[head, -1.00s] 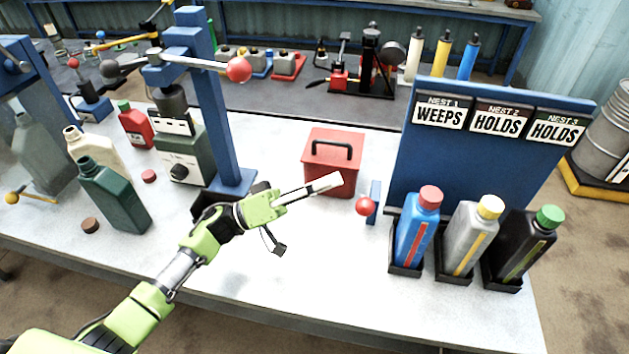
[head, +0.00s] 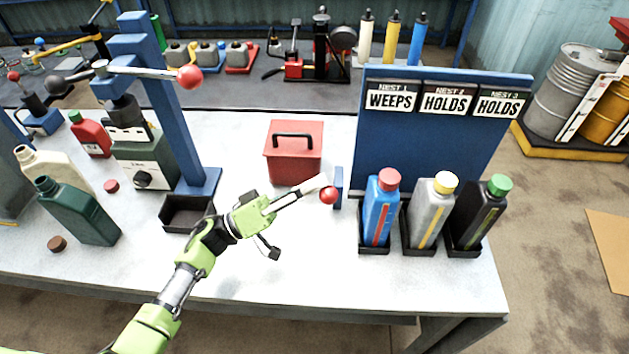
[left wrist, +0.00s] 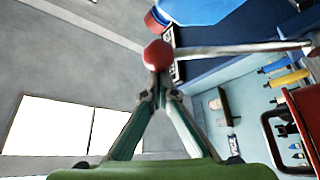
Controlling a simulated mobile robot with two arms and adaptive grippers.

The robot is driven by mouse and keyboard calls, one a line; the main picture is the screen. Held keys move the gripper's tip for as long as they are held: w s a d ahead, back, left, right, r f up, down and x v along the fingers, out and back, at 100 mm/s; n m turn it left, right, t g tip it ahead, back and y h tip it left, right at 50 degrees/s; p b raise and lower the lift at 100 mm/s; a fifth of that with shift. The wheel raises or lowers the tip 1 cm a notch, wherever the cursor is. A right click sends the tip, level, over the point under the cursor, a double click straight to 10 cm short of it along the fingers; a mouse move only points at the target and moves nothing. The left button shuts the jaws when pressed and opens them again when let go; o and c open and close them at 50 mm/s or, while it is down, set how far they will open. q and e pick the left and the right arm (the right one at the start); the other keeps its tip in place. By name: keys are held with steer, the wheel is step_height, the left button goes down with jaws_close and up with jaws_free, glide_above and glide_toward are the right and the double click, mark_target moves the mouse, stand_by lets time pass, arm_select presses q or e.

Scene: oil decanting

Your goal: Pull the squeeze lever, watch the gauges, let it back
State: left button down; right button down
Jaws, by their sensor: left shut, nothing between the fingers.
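The squeeze lever ends in a red ball (head: 328,195) beside a short blue post (head: 339,187), left of the nest board (head: 445,150). My left gripper (head: 322,183) is shut and empty, its fingertips right by the ball. In the left wrist view, the ball (left wrist: 157,55) sits just beyond the closed fingertips (left wrist: 157,88), with a grey rod running right from it; I cannot tell whether they touch. Blue (head: 380,212), grey (head: 430,215) and black (head: 478,217) bottles stand in the nests, each with a coloured strip. Signs read WEEPS (head: 390,101), HOLDS (head: 445,104), HOLDS (head: 498,107).
A red box (head: 294,165) with a black handle stands behind my gripper. A blue press column (head: 168,110) with another red-balled lever (head: 190,77) rises at left. Green (head: 80,215) and cream (head: 55,170) bottles stand further left.

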arm_select(q)
steer(key=s+f+m+g+h+b, duration=0.1)
steer(key=s+f+m+b, duration=0.2)
steer(key=s+f+b, duration=0.2)
step_height(320, 180, down, 2)
steer(key=shift+s+m+g, duration=0.2)
steer(key=shift+m+g, duration=0.1)
steer(key=shift+f, duration=0.1)
steer(key=s+a, duration=0.3)
steer(key=a, duration=0.9)
steer(key=shift+s+a, duration=0.2)
steer(key=shift+a, duration=0.2)
stand_by(1.9)
